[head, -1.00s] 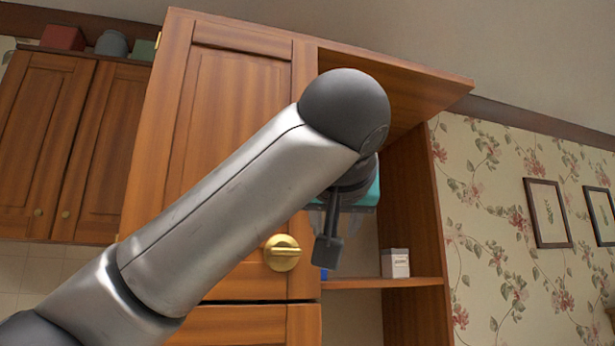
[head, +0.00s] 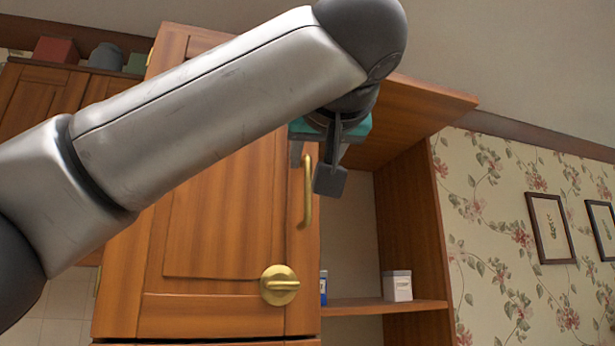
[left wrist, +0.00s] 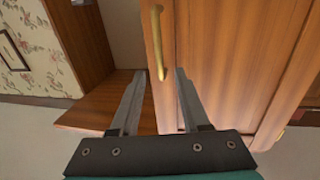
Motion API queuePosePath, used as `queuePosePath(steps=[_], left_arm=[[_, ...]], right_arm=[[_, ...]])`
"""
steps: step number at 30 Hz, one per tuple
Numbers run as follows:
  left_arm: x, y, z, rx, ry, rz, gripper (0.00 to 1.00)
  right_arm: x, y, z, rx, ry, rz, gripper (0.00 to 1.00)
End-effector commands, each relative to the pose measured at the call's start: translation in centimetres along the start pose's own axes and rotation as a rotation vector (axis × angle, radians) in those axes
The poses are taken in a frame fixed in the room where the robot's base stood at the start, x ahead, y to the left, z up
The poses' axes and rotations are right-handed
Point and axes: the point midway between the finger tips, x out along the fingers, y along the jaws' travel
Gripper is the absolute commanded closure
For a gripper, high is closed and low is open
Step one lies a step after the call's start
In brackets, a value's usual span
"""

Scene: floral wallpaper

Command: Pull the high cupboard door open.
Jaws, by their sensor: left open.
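The high cupboard's wooden door (head: 225,215) fills the middle of the head view, with its panel on the right in the left wrist view (left wrist: 240,50). My left gripper (head: 316,172) is open at the handle's upper end. In the left wrist view, the handle (left wrist: 157,38) reaches between the spread fingertips (left wrist: 160,72); I cannot tell whether they touch it. My arm hides the door's upper part. My right gripper is not in view.
Right of the door is an open compartment with a shelf (head: 350,307) holding a small white box (head: 397,286) and a partly hidden blue item (head: 323,287). The cupboard's top panel (head: 425,105) overhangs it. Another cupboard (head: 35,95) stands left; framed pictures (head: 550,228) hang right.

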Motion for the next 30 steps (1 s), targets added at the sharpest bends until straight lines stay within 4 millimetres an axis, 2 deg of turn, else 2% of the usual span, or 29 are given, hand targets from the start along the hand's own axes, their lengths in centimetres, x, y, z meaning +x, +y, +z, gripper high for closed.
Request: queuePosePath(steps=[1,6,12,24,30], left_arm=[[1.2,-0.1,-0.3,0.0,-0.003,-0.003,0.54],[4.6,-0.1,-0.3,0.0,-0.003,-0.003,0.54],[7.1,0.0,-0.2,0.0,-0.001,0.0,0.54],[7.8,0.0,0.0,0.0,0.0,0.001,0.54],[7.8,0.0,0.0,0.0,0.0,0.001,0.75]], right_arm=[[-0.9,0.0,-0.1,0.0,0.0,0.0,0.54],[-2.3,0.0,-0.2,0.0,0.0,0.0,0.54],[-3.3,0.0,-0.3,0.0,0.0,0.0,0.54],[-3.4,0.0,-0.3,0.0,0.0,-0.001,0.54],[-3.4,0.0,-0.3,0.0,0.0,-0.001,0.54]])
